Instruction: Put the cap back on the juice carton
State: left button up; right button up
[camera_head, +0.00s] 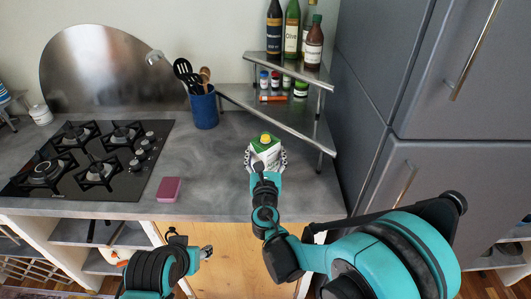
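The juice carton (266,154), white and green, is over the counter near its front edge. A yellow round piece (265,138) sits on its top; I cannot tell whether it is the cap or the bare spout. My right gripper (266,163) has a finger on each side of the carton and appears shut on it. I cannot tell whether the carton's base touches the counter. My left gripper (207,252) is low, in front of the counter's edge and below the top. It is too small to tell whether it is open or holds anything. No separate loose cap is visible.
A pink sponge-like block (169,189) lies near the counter's front edge. A gas hob (95,160) is at left, a blue utensil holder (203,108) at the back. A corner shelf (285,111) holds bottles and jars. A tall grey fridge (440,120) bounds the right.

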jog(key=shift+o, duration=0.6)
jog(key=shift+r, duration=0.2)
jog(key=s+p, duration=0.1)
jog(key=s, duration=1.1)
jog(key=shift+p, duration=0.4)
jog(key=shift+f, duration=0.1)
